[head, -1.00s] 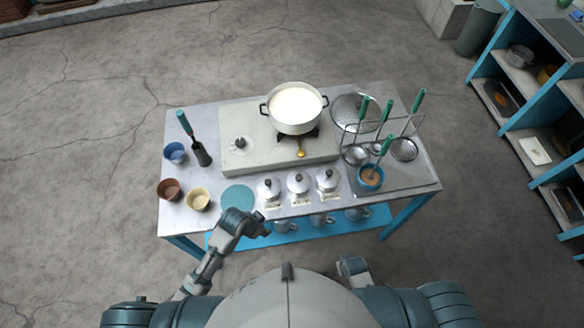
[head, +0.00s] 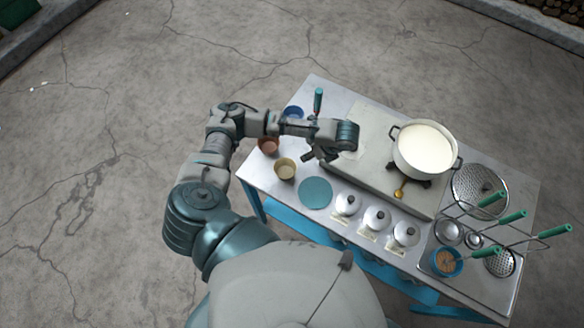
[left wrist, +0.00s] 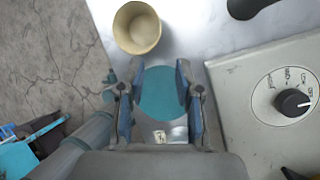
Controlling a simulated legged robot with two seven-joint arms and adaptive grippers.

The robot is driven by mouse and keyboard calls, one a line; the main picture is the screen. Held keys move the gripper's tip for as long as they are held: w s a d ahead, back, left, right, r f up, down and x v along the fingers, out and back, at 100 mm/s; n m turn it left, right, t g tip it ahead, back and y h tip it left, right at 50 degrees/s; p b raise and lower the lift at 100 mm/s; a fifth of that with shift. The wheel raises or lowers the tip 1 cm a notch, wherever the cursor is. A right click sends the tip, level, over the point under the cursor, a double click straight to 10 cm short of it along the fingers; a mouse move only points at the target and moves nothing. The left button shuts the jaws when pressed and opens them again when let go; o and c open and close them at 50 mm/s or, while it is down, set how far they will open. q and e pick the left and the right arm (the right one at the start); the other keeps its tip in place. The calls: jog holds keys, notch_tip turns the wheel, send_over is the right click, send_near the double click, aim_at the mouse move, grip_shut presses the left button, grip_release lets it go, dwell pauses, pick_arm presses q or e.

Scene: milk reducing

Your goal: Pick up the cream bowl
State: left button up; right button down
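The cream bowl (head: 286,171) stands upright near the left end of the metal table, beside a flat teal disc (head: 315,192). In the left wrist view the cream bowl (left wrist: 137,28) is at the top, beyond my fingertips and a little left of centre. My left gripper (head: 314,156) is above the table, to the right of the bowl in the head view. In the left wrist view the fingers of my left gripper (left wrist: 154,72) are spread with nothing between them, and the teal disc shows below. My right gripper is not in view.
A brown bowl (head: 268,147) and a blue bowl (head: 293,112) stand behind the cream bowl, partly hidden by my left arm. The stove (head: 372,150) carries a white pot of milk (head: 425,149). Several lidded canisters (head: 376,219) line the front edge.

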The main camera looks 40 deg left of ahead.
aim_at(295, 165)
pick_arm(q)
jog(key=x, duration=0.4)
jog(key=a+x, duration=0.1)
jog(key=x, duration=0.3)
jog(key=shift+w+r, duration=0.1)
jog(key=shift+w, duration=0.1)
jog(key=shift+s+d+f+p, duration=0.1)
jog(key=shift+s+f+p, duration=0.1)
jog(key=shift+f, duration=0.2)
jog(key=shift+s+f+p, duration=0.1)
jog(key=shift+f+p, duration=0.05)
jog(key=shift+f, duration=0.25)
jog(key=shift+s+a+f, duration=0.1)
jog(key=shift+f, duration=0.5)
jog(key=shift+s+a+f, duration=0.15)
jog(key=shift+f, duration=0.45)
jog(key=shift+a+f, duration=0.35)
jog(key=shift+f, duration=0.25)
jog(key=shift+a+f, duration=0.1)
jog(key=shift+a, duration=0.45)
grip_shut()
jog(key=shift+d, duration=0.55)
